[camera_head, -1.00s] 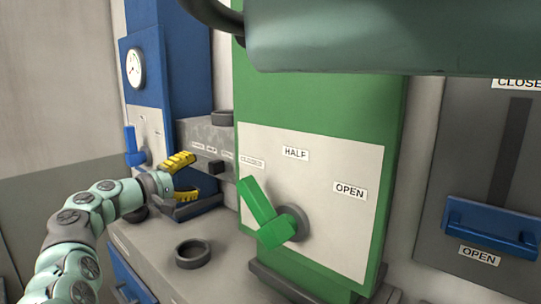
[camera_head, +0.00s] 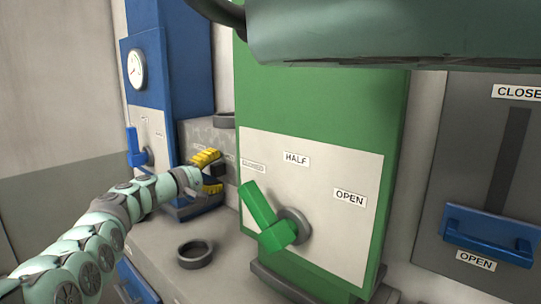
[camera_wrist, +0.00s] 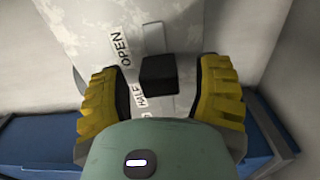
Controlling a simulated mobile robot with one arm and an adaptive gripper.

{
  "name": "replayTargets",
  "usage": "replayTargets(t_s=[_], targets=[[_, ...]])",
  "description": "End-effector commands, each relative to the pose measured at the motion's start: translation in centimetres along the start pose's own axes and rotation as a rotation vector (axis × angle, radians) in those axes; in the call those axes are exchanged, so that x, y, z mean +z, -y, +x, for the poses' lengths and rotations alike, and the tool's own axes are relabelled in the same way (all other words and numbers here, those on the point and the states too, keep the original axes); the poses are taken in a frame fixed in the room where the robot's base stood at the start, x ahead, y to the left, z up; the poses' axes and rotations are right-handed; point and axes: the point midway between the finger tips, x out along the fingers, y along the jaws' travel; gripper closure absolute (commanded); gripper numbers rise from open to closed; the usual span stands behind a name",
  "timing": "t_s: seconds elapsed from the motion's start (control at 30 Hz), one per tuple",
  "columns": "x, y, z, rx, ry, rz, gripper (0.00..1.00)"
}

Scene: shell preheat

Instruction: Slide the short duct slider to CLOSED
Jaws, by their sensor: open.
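The short duct slider is a black block-shaped knob (camera_wrist: 160,73) on a pale grey panel. In the wrist view it stands beside the stretch between the OPEN label (camera_wrist: 120,48) and the HALF label (camera_wrist: 140,105); a further label is mostly hidden by my wrist housing. My gripper (camera_wrist: 161,80) is open, its two yellow ribbed fingers on either side of the knob with gaps. In the head view my gripper (camera_head: 211,173) is at the grey box (camera_head: 192,135), and the dark knob (camera_head: 219,171) shows by its fingertips.
A green cabinet (camera_head: 320,100) with a green lever (camera_head: 268,218) stands close to the right. A dark ring (camera_head: 195,254) lies on the counter. A blue unit with a gauge (camera_head: 136,69) is behind at left. A blue-handled slider (camera_head: 490,233) is far right.

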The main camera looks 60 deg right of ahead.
Motion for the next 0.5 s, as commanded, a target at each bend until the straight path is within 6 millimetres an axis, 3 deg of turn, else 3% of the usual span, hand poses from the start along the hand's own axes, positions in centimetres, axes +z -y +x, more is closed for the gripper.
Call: replayTargets(t_s=[0.1,0.5], targets=[[0.45,0.01,0.38,0.0,0.01,0.0,0.33],[0.35,0.02,0.28,0.0,0.008,-0.001,0.75]])
